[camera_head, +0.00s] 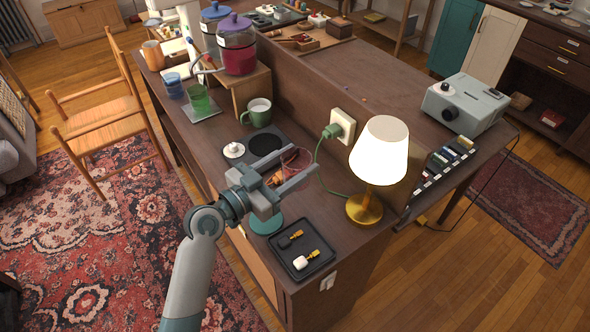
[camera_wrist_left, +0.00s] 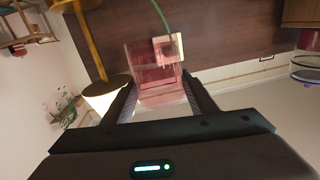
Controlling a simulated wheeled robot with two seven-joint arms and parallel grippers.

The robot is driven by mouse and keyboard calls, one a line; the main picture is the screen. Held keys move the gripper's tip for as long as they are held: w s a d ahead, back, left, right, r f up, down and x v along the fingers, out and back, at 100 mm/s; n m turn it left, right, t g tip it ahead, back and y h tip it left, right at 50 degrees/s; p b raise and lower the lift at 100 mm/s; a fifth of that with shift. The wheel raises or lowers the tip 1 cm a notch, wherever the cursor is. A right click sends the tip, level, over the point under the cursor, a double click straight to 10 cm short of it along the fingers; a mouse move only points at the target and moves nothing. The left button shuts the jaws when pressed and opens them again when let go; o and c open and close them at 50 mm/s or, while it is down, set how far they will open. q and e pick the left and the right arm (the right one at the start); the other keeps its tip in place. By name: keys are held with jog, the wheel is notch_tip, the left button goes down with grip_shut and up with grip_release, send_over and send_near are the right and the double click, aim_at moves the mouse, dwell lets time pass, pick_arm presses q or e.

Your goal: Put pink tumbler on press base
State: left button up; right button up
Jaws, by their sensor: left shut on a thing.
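My left gripper (camera_head: 299,164) is shut on a clear pink tumbler (camera_head: 295,157), held above the dark wooden counter in the head view. In the left wrist view the tumbler (camera_wrist_left: 154,72) sits between the fingers, with a pale socket box and green cord behind it. A round teal base (camera_head: 266,223) shows below the gripper; an orange part (camera_head: 277,178) shows beyond the jaws, and the gripper hides what joins them. A black square plate (camera_head: 268,142) with a round disc lies behind the tumbler. I cannot tell for certain which is the press base. My right gripper is not in view.
A lit lamp (camera_head: 377,160) and a wall socket (camera_head: 342,126) with a green cord stand right of the gripper. A black tray (camera_head: 302,263) lies near the front edge. A green mug (camera_head: 258,112) and white lidded item (camera_head: 233,150) stand farther back.

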pick_arm(q)
jog(key=shift+a, duration=0.1)
dwell(0.5)
jog(key=shift+a+t, duration=0.25)
jog(key=shift+t, duration=0.05)
jog(key=s+a+r+n+t+y, duration=0.2)
jog(key=a+n+y, duration=0.2)
jog(key=a, duration=0.5)
jog(key=s+a+r+n+t+y, duration=0.2)
jog(key=a+n+y, duration=0.3)
jog(key=a+y, duration=0.4)
jog(key=shift+a+r+t, duration=0.15)
jog(key=shift+a+t, duration=0.25)
jog(key=shift+t, duration=0.2)
